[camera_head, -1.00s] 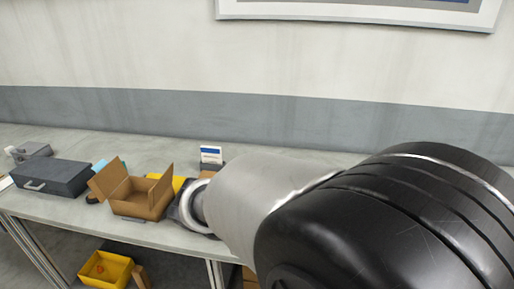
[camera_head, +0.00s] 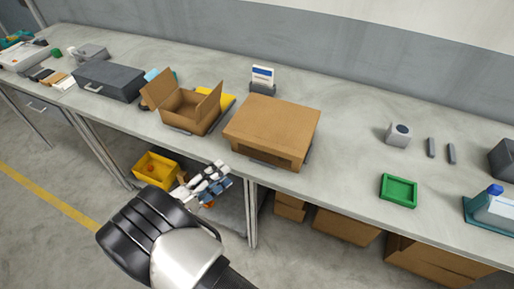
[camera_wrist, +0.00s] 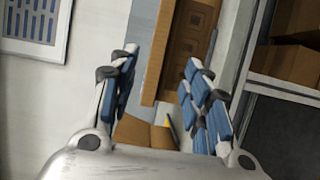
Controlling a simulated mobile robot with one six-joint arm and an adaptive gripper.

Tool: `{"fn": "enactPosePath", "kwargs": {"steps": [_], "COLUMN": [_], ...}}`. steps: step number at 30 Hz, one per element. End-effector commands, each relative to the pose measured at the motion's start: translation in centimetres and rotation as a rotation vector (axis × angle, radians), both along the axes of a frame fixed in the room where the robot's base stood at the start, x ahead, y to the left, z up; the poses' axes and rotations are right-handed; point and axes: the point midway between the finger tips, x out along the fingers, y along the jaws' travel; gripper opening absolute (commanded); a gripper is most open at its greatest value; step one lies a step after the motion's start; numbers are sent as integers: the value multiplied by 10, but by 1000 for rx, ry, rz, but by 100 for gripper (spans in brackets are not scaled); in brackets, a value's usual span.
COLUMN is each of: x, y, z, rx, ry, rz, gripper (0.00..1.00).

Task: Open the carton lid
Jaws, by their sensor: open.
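A large brown carton (camera_head: 272,122) sits on the bench at the middle of the head view. Its top looks closed, and a dark recess shows low in its front side. In the wrist view a brown carton face (camera_wrist: 188,45) shows beyond the fingers. A smaller carton (camera_head: 193,112) with raised flaps stands open to its left. My gripper (camera_head: 221,174) is open and empty, in front of the bench edge, below and left of the large carton and apart from it. Its two blue-padded fingers (camera_wrist: 160,92) are spread in the wrist view.
A dark grey case (camera_head: 108,82) lies left of the small carton. A sign stand (camera_head: 262,80) is behind the large carton. A green tray (camera_head: 398,190) lies to the right. Bare bench top lies between them. A yellow bin (camera_head: 156,171) is under the bench.

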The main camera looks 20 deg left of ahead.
Motion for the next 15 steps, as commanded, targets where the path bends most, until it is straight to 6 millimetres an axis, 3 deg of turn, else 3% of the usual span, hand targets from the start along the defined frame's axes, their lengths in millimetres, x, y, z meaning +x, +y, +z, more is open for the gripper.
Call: {"fn": "enactPosePath", "kwargs": {"steps": [15], "x": [100], "y": [-53], "z": [-1], "rx": [0], "ry": [2], "rz": [-6], "gripper": [44]}}
